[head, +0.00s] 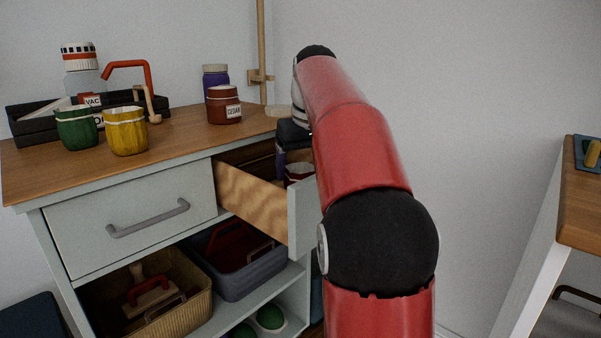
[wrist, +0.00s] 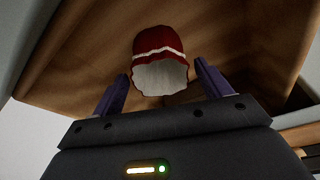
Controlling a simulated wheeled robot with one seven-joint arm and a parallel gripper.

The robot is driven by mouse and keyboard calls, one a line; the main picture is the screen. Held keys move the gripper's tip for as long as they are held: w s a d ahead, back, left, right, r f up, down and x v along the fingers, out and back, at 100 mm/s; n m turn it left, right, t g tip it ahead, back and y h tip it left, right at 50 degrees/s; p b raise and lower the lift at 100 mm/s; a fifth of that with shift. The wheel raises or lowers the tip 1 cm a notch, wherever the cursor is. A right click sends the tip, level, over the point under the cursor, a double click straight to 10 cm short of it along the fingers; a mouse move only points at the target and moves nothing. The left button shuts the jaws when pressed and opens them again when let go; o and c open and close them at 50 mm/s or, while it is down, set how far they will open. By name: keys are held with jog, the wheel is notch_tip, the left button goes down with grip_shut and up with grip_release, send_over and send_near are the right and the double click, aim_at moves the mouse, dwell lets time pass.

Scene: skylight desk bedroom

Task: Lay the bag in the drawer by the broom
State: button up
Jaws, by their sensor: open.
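A dark red bag (wrist: 160,42) with a white band and a pale end shows in the wrist view, inside the wooden open drawer (wrist: 85,55). The open drawer (head: 255,200) is the right one of the cabinet, below the wooden pole of what looks like the broom (head: 261,45). My gripper (wrist: 161,75) is open, its purple fingers on either side of the bag's near end with gaps visible. I cannot tell whether the bag rests on the drawer floor.
The left drawer (head: 135,218) is shut. On the cabinet top (head: 185,137) stand a green bag (head: 77,128), a yellow bag (head: 126,131), a red cedar bag (head: 223,105), a purple jar (head: 214,77) and a dark tray (head: 30,127). Bins fill the shelf below. A desk (head: 575,200) stands right.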

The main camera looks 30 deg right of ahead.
jog(key=p+v, duration=0.2)
jog(key=v, duration=0.6)
jog(key=shift+r+p, duration=0.2)
jog(key=shift+p, duration=0.15)
